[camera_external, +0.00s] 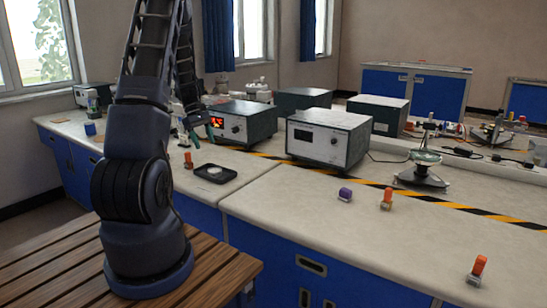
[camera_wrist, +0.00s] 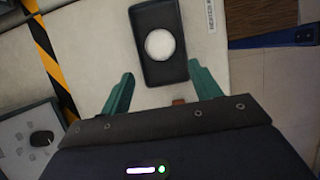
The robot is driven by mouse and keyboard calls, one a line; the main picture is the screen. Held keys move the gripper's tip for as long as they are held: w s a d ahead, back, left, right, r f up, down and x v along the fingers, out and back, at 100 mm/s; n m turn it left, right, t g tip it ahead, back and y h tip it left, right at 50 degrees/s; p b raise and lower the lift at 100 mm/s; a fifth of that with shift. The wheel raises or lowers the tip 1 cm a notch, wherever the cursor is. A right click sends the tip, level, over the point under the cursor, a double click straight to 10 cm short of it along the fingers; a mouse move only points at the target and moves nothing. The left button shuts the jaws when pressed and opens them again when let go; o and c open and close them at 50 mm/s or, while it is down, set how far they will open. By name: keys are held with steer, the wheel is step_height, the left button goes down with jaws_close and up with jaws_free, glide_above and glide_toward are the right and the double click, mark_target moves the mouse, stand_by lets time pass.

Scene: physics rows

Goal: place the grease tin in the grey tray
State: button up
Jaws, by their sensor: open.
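A dark, nearly black shallow tray (camera_external: 230,178) lies on the light bench top near its front edge; it also shows in the wrist view (camera_wrist: 159,77). A round, flat, whitish tin (camera_external: 214,171), which looks like the grease tin, lies inside the tray. In the wrist view the tin (camera_wrist: 160,45) is within the rim, towards the far part of the tray. My gripper (camera_external: 199,139) has green fingers and is above the bench, behind and left of the tray. In the wrist view my gripper (camera_wrist: 161,72) is open and empty, its fingers apart from the tin.
An orange-topped object (camera_external: 188,160) stands left of the tray. Two instrument boxes (camera_external: 240,124) (camera_external: 327,138) stand behind, near black-and-yellow tape (camera_external: 264,155). A purple-topped object (camera_external: 345,194) and more orange-topped ones (camera_external: 387,198) (camera_external: 477,271) stand right.

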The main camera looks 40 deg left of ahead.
steer(key=shift+r, duration=0.3)
steer(key=s+d+r+m+t+y, duration=0.1)
steer(key=s+d+r+m, duration=0.25)
steer(key=d+r, duration=0.65)
steer(key=s+d+r+m+y, duration=0.1)
steer(key=s+d+r+m, duration=0.3)
steer(key=d+r, duration=0.6)
steer(key=s+d+r+m+t+y, duration=0.1)
steer(key=s+d+r+m, duration=0.2)
steer(key=s, duration=0.6)
steer(key=s+d+r+m+t+y, duration=0.1)
steer(key=s+d+r+m+t, duration=0.1)
steer(key=s+d+r+m, duration=0.2)
steer(key=s+d+m, duration=0.3)
steer(key=s+d, duration=0.2)
steer(key=d, duration=0.1)
steer(key=shift+d+t, duration=0.3)
